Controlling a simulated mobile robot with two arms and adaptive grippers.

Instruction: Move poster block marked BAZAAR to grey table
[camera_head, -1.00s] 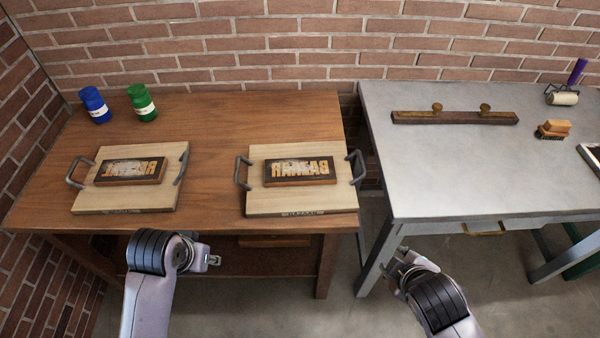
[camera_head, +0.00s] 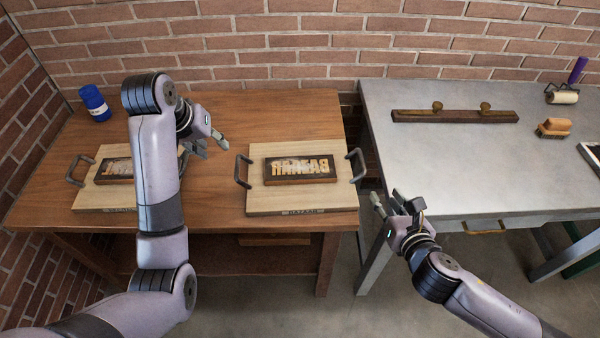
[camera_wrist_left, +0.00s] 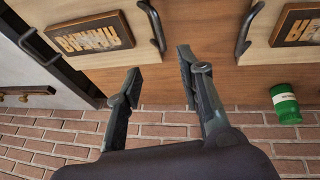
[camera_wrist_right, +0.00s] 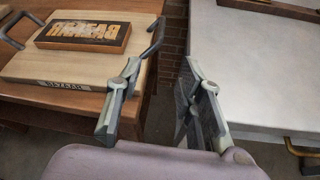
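The poster block marked BAZAAR (camera_head: 300,168), with mirrored letters, lies on a pale board with two dark handles (camera_head: 260,203) on the wooden table's right side. It also shows in the left wrist view (camera_wrist_left: 90,38) and right wrist view (camera_wrist_right: 82,37). The grey table (camera_head: 430,165) stands to the right, across a gap. My left gripper (camera_head: 208,146) is open and empty above the wooden table, left of the BAZAAR board. My right gripper (camera_head: 388,203) is open and empty in front of the gap, right of the BAZAAR board.
A second block (camera_head: 116,167) on a handled board is partly hidden by my left arm.

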